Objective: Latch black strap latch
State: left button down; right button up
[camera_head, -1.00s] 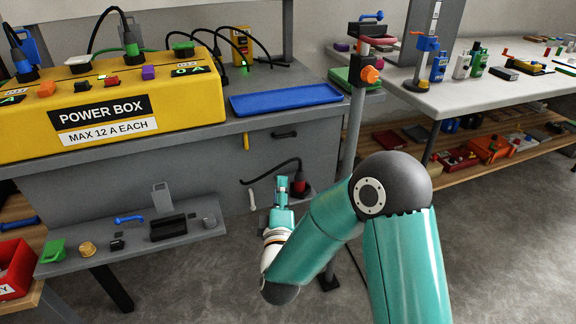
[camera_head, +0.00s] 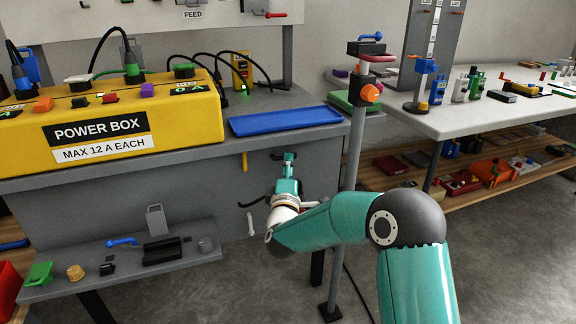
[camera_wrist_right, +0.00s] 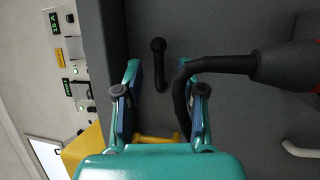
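A small black handle-like latch (camera_wrist_right: 158,62) sits on the grey cabinet front; the wrist view shows it as a bent bar ahead of the fingers, roughly between their lines. In the head view only a bit of it (camera_head: 276,155) shows beside the fingertips. My right gripper (camera_head: 288,158) is raised in front of the panel. In the wrist view the right gripper (camera_wrist_right: 164,85) is open, with nothing gripped between its teal fingers. Whether it touches the panel I cannot tell. My left gripper is out of view.
A black cable (camera_wrist_right: 215,65) with a dark plug curves close by one finger. A yellow hook (camera_head: 244,161) and a white handle (camera_head: 250,223) are on the same panel. A grey post (camera_head: 352,150) stands right of the gripper. A blue tray (camera_head: 285,121) lies above on the bench.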

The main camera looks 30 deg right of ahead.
jog(key=shift+x, duration=1.25)
jog(key=shift+c, duration=0.2)
grip_shut()
